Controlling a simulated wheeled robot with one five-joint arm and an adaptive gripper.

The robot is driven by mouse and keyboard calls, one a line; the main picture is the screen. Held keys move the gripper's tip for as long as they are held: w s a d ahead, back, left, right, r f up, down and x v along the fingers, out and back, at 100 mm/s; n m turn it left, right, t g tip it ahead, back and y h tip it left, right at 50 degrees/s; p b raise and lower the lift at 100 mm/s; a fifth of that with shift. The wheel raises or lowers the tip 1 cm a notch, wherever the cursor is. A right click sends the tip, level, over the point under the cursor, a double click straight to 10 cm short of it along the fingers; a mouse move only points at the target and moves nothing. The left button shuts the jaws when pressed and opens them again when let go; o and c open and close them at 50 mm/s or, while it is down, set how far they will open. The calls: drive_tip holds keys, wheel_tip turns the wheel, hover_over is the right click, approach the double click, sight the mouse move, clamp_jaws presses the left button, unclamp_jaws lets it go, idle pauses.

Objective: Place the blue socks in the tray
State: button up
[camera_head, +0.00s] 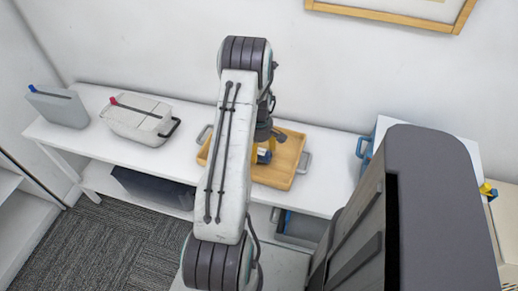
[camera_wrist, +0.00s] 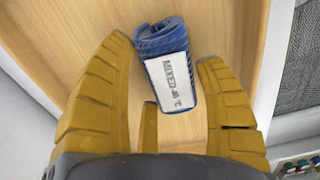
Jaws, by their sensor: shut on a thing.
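The blue socks (camera_wrist: 160,38) are a rolled bundle with a white label reading "MIXED 40 °C". My gripper (camera_wrist: 166,54), with yellow fingers, is shut on them in the wrist view. The wooden tray (camera_head: 284,174) has grey handles and sits on the white table. In the head view, my gripper (camera_head: 262,148) is over the tray, and the socks (camera_head: 264,156) show as a small blue and white patch between its fingers. The tray's wooden floor (camera_wrist: 225,25) lies behind the socks in the wrist view. I cannot tell whether the socks touch it. My arm hides part of the tray.
A white lidded box (camera_head: 136,120) with a red clip and a grey bin (camera_head: 58,106) with a blue clip stand on the table's left. A blue-handled container (camera_head: 366,147) stands right of the tray. A dark box (camera_head: 150,186) lies on the shelf below.

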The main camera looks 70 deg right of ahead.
drive_tip(key=shift+f, duration=0.1)
drive_tip(key=shift+f, duration=0.15)
drive_tip(key=o, duration=1.2)
drive_tip(key=shift+r, duration=0.2)
wheel_tip(320, 180, up, 12)
drive_tip(key=shift+r, duration=0.1)
